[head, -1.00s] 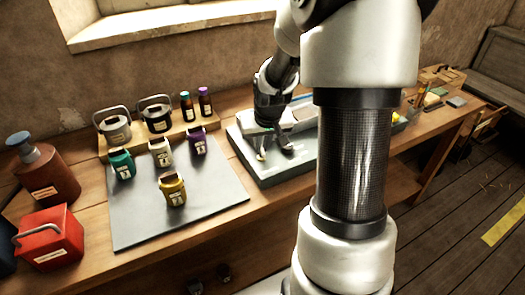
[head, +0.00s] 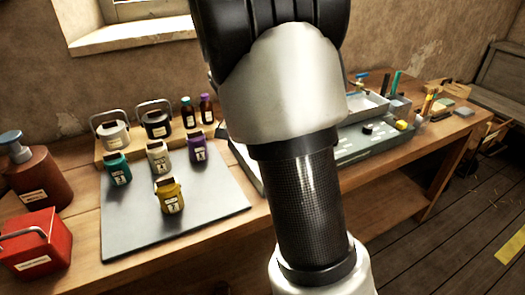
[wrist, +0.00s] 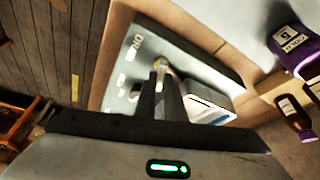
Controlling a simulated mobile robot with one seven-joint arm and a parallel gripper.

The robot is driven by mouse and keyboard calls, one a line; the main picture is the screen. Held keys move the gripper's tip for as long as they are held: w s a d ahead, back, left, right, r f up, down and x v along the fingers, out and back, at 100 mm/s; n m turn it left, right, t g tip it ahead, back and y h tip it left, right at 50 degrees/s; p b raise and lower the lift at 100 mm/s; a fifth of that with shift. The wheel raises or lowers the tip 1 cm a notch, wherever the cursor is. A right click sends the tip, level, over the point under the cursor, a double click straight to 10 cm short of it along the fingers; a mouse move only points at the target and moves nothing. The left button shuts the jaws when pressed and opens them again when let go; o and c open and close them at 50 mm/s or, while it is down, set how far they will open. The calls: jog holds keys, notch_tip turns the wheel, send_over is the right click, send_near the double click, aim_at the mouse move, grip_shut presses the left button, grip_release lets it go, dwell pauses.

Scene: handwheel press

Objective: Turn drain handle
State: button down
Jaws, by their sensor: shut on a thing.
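In the wrist view, my gripper (wrist: 160,76) reaches over a grey panel with white lettering that begins "DR" and is partly hidden. Its fingers are close together and shut on a small pale handle (wrist: 161,62) at their tips, which I take to be the drain handle. The fingers cover most of the handle, so its angle is hard to tell. In the head view my arm hides the gripper and the handle. The grey-green unit (head: 378,147) with a pale basin shows to the right of my arm.
A grey mat (head: 120,232) at the left holds several small labelled jars, including a yellow one (head: 170,196). A red can (head: 35,240) stands at the front left.

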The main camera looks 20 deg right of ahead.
jog(key=shift+w+a+m+g+p, duration=0.15)
jog(key=shift+m+g+p, duration=0.5)
jog(key=shift+m, duration=1.55)
jog(key=shift+g, duration=0.25)
jog(key=c, duration=1.8)
grip_release()
jog(key=shift+c, duration=0.2)
jog(key=p+v, duration=0.2)
jog(key=v, duration=1.5)
jog(key=shift+a, duration=0.2)
